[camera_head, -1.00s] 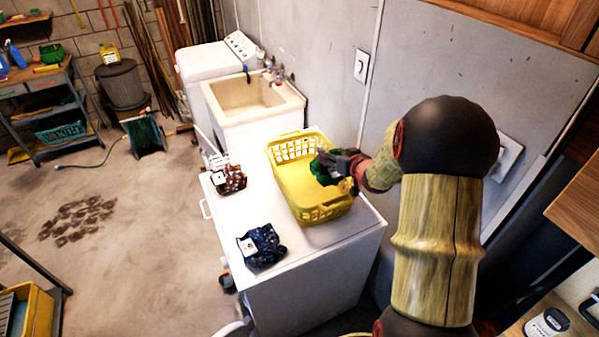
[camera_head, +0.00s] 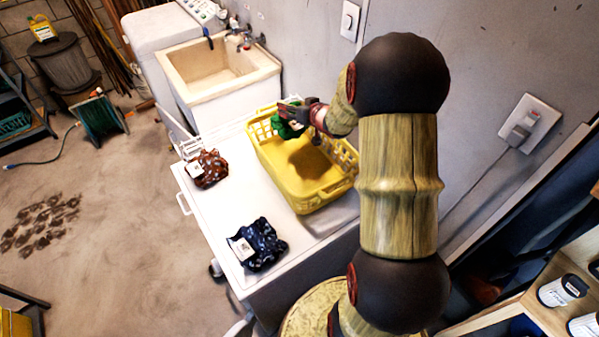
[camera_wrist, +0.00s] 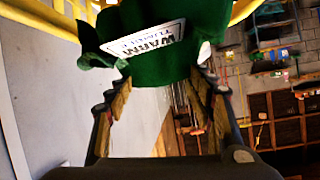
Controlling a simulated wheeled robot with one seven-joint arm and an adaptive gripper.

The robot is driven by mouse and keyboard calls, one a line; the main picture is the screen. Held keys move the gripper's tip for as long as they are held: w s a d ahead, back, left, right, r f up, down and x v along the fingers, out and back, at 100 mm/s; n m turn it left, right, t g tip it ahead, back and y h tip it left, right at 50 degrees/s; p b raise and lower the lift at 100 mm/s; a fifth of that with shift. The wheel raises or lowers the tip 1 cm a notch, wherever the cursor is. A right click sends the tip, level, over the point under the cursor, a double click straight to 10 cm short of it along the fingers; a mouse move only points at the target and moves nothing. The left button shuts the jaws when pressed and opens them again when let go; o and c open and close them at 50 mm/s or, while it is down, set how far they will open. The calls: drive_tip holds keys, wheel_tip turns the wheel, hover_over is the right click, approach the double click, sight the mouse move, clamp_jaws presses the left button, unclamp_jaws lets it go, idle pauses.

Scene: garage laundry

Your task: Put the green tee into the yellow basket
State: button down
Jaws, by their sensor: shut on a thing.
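The green tee (camera_head: 289,128) is a bunched dark green cloth held in my gripper (camera_head: 300,110) at the far end of the yellow basket. In the wrist view the tee (camera_wrist: 165,35) hangs between the fingers of my gripper (camera_wrist: 155,95), with a white label reading "WARM" on it. The yellow basket (camera_head: 318,202) stands on the white appliance top (camera_head: 215,217); its visible floor is bare, with a shadow on it. The tee appears over the basket's far part; whether it touches the basket is unclear. A yellow rim (camera_wrist: 45,15) crosses the top of the wrist view.
A brown patterned cloth (camera_head: 206,169) and a navy patterned cloth (camera_head: 257,246) lie on the white top left of the basket. A utility sink (camera_head: 218,75) stands behind. The grey wall (camera_head: 440,60) is close on the right.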

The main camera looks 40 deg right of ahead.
drive_tip(key=f+b, duration=0.1)
drive_tip(key=w+a+f+b, duration=0.1)
drive_tip(key=f, duration=0.1)
drive_tip(key=f+b, duration=0.1)
drive_tip(key=shift+w+a+f+b, duration=0.15)
drive_tip(key=shift+a+f+b, duration=0.1)
drive_tip(key=shift+b, duration=0.1)
wheel_tip(320, 180, down, 9)
drive_tip(key=b, duration=0.3)
drive_tip(key=shift+f, duration=0.15)
drive_tip(key=shift+f, duration=0.1)
drive_tip(key=c, duration=0.8)
unclamp_jaws()
drive_tip(key=shift+f+b, duration=0.1)
drive_tip(key=shift+b, duration=0.2)
drive_tip(key=shift+o, duration=0.2)
